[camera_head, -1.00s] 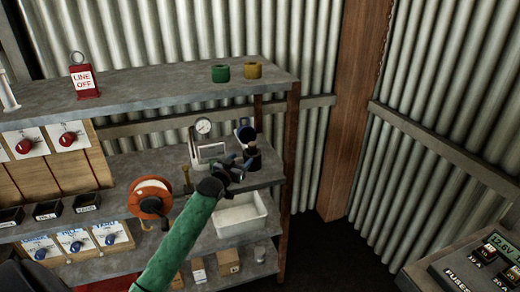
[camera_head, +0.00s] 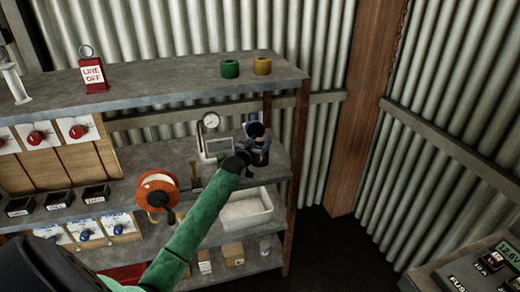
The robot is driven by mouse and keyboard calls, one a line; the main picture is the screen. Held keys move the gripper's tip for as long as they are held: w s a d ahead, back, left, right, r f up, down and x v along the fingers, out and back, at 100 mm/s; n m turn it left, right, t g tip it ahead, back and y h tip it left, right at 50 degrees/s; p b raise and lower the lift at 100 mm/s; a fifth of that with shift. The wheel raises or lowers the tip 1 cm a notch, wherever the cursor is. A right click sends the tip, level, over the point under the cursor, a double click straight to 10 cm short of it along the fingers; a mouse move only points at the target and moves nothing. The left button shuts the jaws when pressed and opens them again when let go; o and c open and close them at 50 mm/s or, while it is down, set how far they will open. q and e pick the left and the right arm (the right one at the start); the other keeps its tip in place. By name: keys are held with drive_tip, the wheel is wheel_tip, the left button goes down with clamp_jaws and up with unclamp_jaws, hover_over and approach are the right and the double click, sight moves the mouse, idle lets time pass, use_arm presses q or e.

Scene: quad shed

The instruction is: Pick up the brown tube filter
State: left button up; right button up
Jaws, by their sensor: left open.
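The brown tube filter (camera_head: 262,65) is a short mustard-brown cylinder with a hole in its top. It stands upright on the top shelf, near the right end. A similar green tube (camera_head: 230,68) stands just left of it. My left gripper (camera_head: 253,147) is open at the end of my green arm, well below the filter, at the level of the middle shelf. It is in front of a dark blue cup-shaped item (camera_head: 254,130) and partly hides it; I cannot tell whether they touch. My right gripper is not in view.
The top shelf (camera_head: 160,88) has free room left of the tubes, up to a red LINE OFF tag (camera_head: 93,74). A gauge (camera_head: 210,120), an orange reel (camera_head: 157,191) and a white bin (camera_head: 248,212) are lower. A wooden post (camera_head: 353,120) stands right.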

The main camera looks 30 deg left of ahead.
use_arm(q)
drive_tip(key=shift+w, duration=0.25)
drive_tip(key=shift+c, duration=0.2)
drive_tip(key=c, duration=1)
drive_tip(key=shift+r, duration=0.1)
